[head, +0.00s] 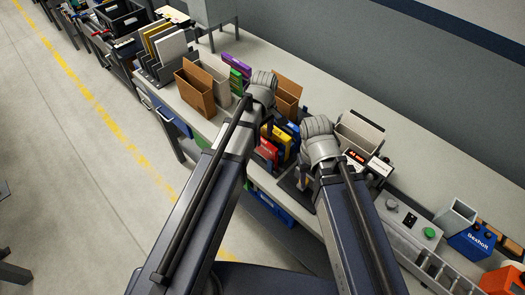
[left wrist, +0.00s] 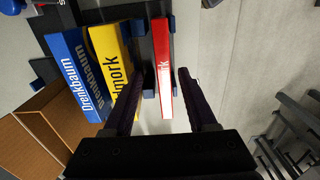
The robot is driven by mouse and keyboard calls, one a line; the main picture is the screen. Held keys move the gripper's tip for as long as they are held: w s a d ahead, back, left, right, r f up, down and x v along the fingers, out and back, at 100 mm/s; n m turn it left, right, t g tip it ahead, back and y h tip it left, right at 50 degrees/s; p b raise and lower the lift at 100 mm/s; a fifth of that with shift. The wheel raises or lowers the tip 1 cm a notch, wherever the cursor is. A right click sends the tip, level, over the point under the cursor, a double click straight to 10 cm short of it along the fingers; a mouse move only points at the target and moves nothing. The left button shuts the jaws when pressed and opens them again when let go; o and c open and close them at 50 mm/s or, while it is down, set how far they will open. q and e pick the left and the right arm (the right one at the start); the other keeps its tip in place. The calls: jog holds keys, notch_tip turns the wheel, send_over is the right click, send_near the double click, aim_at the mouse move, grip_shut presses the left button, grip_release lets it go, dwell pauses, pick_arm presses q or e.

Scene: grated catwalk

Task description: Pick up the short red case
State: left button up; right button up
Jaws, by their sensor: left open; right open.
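The short red case (left wrist: 163,65) stands upright, spine towards the camera, in a dark rack (left wrist: 134,48) in the left wrist view. In the head view the red case (head: 268,150) shows near the front of the bench, beside the yellow case (head: 281,138). My left gripper (left wrist: 162,76) is open, one finger on each side of the red case, with nothing held. In the head view my left arm hides this gripper. My right gripper is hidden behind its own arm and wrist.
A yellow case (left wrist: 112,55) and blue cases (left wrist: 80,75) stand close left of the red one. A brown cardboard holder (left wrist: 40,135) is at the lower left. On the bench stand another brown holder (head: 195,90), a grey holder (head: 360,132) and a control box (head: 405,218).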

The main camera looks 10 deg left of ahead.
aim_at(263, 145)
pick_arm(q)
jog(key=shift+w+a+f+b, duration=0.1)
jog(key=shift+a+f+b, duration=0.05)
jog(key=shift+f+b, duration=1.3)
jog(key=shift+w+a+f+b, duration=0.1)
jog(key=shift+f+b, duration=1.15)
jog(key=shift+f, duration=0.35)
pick_arm(e)
jog(key=shift+f, duration=3.1)
pick_arm(q)
jog(key=shift+r, duration=0.1)
pick_arm(e)
jog(key=shift+r, duration=0.1)
pick_arm(q)
jog(key=shift+c, duration=0.4)
grip_shut()
